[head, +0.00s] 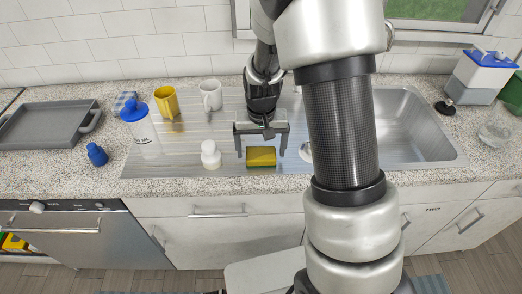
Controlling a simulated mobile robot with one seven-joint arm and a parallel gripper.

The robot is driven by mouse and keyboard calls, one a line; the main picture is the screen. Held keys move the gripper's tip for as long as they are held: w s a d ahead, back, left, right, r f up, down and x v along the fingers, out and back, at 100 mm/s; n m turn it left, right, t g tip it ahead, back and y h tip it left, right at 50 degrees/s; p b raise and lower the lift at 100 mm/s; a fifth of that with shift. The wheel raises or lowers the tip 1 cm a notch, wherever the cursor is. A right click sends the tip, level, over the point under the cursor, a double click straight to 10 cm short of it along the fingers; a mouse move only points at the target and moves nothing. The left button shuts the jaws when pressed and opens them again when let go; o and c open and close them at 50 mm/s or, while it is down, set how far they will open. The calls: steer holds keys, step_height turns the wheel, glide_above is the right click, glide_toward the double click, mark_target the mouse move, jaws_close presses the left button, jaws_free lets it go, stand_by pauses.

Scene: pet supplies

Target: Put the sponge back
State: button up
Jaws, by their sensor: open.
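A yellow sponge (261,156) with a darker top edge lies on the metal drainboard (185,166) near its front edge. My gripper (261,150) is open and points down over the sponge, one finger on its left and one on its right. I cannot tell whether the fingers touch it or how far above the board they are. The sponge's back part is hidden by the gripper. The sink basin (415,135) is to the right, partly hidden by my arm.
A white bottle (210,157) stands close left of my gripper. A white round item (305,152) is close right. Behind are a white mug (211,96) and yellow mug (167,101). A blue-capped container (143,130) and grey tray (42,127) are farther left.

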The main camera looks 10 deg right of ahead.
mark_target(261, 157)
steer(key=s+r+n+t, duration=0.1)
steer(key=s+r, duration=0.4)
steer(key=r, duration=0.6)
steer(key=s+r+t, duration=0.1)
steer(key=s+r, duration=0.4)
steer(key=r, duration=0.6)
steer(key=s+r+n+t, duration=0.1)
steer(key=s+r, duration=0.3)
steer(key=s, duration=0.6)
steer(key=shift+s+t, duration=0.3)
steer(key=shift+t, duration=0.3)
steer(key=shift+d, duration=0.15)
